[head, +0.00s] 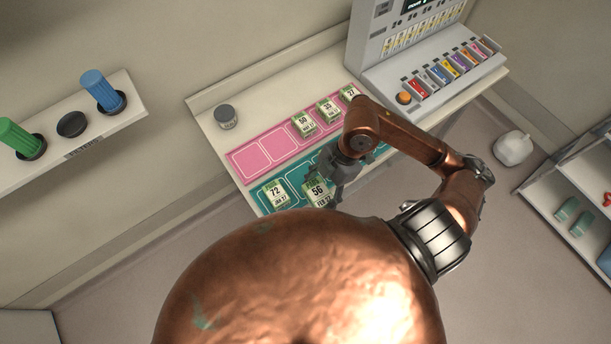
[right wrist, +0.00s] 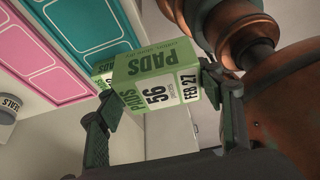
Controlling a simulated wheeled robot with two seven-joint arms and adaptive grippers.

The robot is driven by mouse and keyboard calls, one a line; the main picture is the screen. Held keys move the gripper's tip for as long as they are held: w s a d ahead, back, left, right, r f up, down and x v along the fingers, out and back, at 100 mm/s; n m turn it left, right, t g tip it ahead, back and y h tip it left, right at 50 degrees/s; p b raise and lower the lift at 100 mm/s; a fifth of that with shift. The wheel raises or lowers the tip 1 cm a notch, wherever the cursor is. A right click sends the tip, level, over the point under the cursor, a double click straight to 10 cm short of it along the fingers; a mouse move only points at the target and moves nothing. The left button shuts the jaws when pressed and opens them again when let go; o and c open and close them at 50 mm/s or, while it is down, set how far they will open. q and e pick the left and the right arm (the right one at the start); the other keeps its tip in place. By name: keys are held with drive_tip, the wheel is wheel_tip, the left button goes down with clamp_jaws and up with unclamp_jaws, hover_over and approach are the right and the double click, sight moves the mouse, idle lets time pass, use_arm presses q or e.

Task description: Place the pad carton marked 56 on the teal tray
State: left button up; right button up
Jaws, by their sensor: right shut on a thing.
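The pad carton marked 56 (head: 318,191) is green and white. My right gripper (head: 334,184) is shut on it, and the right wrist view shows the carton (right wrist: 158,88) between the two fingers of the gripper (right wrist: 165,100). The carton is at the front edge of the teal tray (head: 262,194); in the right wrist view it looks tilted and raised in front of the tray (right wrist: 92,32). A carton marked 72 (head: 276,193) stands on the teal tray, left of carton 56. My left gripper is not in view.
A pink tray (head: 244,165) behind holds cartons marked 50 (head: 303,123), 39 (head: 328,109) and 27 (head: 350,95). A grey-lidded jar (head: 226,117) stands at the shelf's back left. A grey machine (head: 425,75) with coloured slots stands at the right.

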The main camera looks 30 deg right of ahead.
drive_tip(key=shift+s+r, duration=0.1)
drive_tip(key=shift+s, duration=0.4)
drive_tip(key=shift+n, duration=0.3)
drive_tip(key=w+f, duration=0.1)
drive_tip(key=w, duration=0.2)
drive_tip(key=w+d+f, duration=0.1)
drive_tip(key=w, duration=0.1)
drive_tip(key=shift+w+f+p, duration=0.2)
drive_tip(key=shift+f+p, duration=0.1)
drive_tip(key=shift+p, duration=0.05)
hover_over(302, 182)
drive_tip(key=d, duration=0.1)
wheel_tip(302, 182, down, 7)
drive_tip(key=shift+s+d+r+p, duration=0.15)
drive_tip(key=shift+r+p, duration=0.05)
drive_tip(key=shift+p, duration=0.1)
drive_tip(key=shift+w+f, duration=0.3)
drive_tip(key=shift+f, duration=0.1)
wheel_tip(302, 182, down, 2)
drive_tip(key=shift+f+p, duration=0.15)
drive_tip(key=shift+p, duration=0.15)
drive_tip(key=shift+d+f, duration=0.1)
drive_tip(key=shift+f, duration=0.25)
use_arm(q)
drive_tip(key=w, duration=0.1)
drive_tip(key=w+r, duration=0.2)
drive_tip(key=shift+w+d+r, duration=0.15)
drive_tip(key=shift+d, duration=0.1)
